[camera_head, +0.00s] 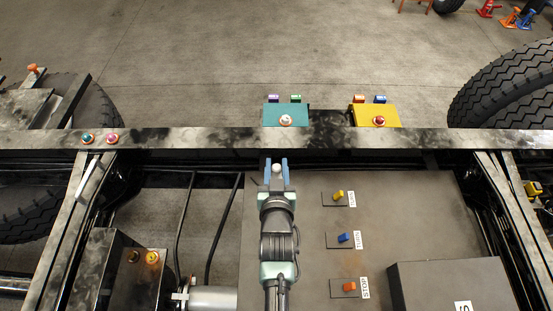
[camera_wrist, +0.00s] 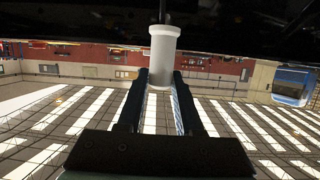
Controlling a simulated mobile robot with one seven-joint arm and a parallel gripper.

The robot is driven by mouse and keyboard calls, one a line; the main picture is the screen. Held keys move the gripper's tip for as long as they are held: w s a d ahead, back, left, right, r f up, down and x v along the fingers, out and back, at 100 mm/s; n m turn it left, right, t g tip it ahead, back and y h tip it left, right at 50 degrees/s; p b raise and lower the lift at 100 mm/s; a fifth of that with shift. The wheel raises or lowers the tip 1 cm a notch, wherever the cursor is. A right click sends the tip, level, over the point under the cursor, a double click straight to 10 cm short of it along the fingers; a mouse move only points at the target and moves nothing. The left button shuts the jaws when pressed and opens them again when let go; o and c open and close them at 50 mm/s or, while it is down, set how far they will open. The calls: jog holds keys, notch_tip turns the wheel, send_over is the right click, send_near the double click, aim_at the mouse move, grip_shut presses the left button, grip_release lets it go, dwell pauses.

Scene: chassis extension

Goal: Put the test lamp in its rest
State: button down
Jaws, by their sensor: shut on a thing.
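My gripper (camera_head: 277,172) is shut on a small white cylindrical piece, which I take to be the test lamp (camera_head: 277,169), just in front of the dark cross beam. In the wrist view the white piece (camera_wrist: 162,55) sits between the two fingertips, with a wider rim at its upper end in the picture. A thin dark stem shows above that rim, against a dark mass. I cannot tell whether the stem belongs to the piece or whether the two touch. I cannot make out the lamp's rest for certain.
The scuffed cross beam (camera_head: 213,138) spans the view. Behind it stand a teal box (camera_head: 286,114) and a yellow box (camera_head: 376,115). Yellow, blue and orange switches (camera_head: 344,239) sit on the plate right of my arm. A dark box (camera_head: 449,284) stands at lower right.

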aim_at(276, 177)
jog(key=shift+w, duration=0.4)
jog(key=shift+s, duration=0.1)
jog(key=shift+s, duration=0.15)
jog(key=shift+f, duration=0.1)
jog(key=shift+f+b, duration=2.5)
jog(key=shift+f, duration=0.3)
jog(key=shift+f+b, duration=0.55)
jog(key=shift+b, duration=0.1)
jog(key=c, duration=0.5)
grip_release()
